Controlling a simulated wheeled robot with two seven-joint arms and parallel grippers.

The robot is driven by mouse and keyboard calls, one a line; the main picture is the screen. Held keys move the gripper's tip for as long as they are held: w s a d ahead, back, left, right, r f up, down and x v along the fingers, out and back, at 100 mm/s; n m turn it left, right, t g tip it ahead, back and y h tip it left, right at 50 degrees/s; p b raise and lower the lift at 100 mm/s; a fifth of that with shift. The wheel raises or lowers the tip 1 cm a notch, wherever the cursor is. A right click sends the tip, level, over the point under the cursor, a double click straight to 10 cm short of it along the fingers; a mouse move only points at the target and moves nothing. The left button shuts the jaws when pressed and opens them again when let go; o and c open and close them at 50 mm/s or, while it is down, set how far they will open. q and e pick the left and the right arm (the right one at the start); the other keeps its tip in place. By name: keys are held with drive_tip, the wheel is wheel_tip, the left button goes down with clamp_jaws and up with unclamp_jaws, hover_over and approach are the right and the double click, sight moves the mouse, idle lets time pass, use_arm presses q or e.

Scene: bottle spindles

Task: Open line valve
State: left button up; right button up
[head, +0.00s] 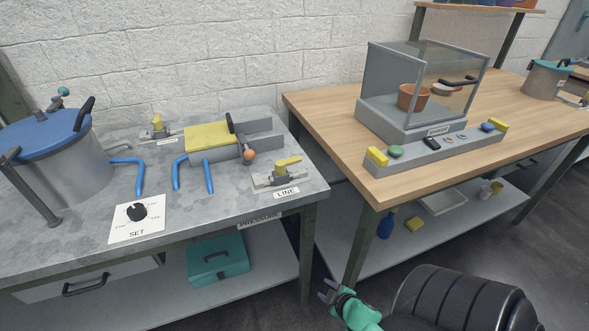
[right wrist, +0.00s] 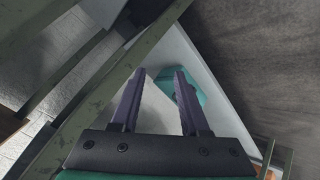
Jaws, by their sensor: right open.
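The line valve (head: 285,172) sits on the front right corner of the grey metal table, with a yellow handle and a "LINE" label (head: 286,193) in front of it. My right gripper (head: 326,291) is open and empty, low in front of the gap between the two tables, below and to the right of the valve. In the right wrist view its two dark fingers (right wrist: 158,100) are apart with nothing between them. The valve does not show in the right wrist view. My left gripper is not in view.
A pot with a blue lid (head: 48,135), a "SET" dial (head: 137,212), blue bent tubes and another yellow-handled valve (head: 157,128) stand on the grey table (head: 60,245). A teal box (head: 217,259) lies on its lower shelf. A wooden table (head: 335,130) with a clear-walled case (head: 415,90) stands right.

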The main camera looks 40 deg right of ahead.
drive_tip(key=w+d+r+n+t+h+b, duration=0.1)
drive_tip(key=w+d+r+n+t, duration=0.15)
drive_tip(key=r, duration=0.55)
drive_tip(key=w+d+r+n+t+h+b, duration=0.1)
drive_tip(key=w+d+r+t+b, duration=0.15)
drive_tip(key=r, duration=0.55)
wheel_tip(320, 180, up, 9)
drive_tip(key=n+t, duration=0.1)
drive_tip(key=n, duration=0.2)
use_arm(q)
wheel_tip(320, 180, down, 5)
use_arm(e)
drive_tip(key=n+t, duration=0.3)
drive_tip(key=n, duration=0.1)
approach(297, 162)
drive_tip(key=p+x, duration=0.3)
drive_tip(key=x, duration=0.5)
drive_tip(key=shift+w+r, duration=0.1)
drive_tip(key=shift+w, duration=0.3)
drive_tip(key=shift+w+d+m, duration=0.15)
drive_tip(key=shift+w+m, duration=0.1)
drive_tip(key=shift+w, duration=0.15)
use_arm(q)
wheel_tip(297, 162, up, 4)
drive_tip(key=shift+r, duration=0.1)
use_arm(e)
drive_tip(key=shift+c, duration=0.3)
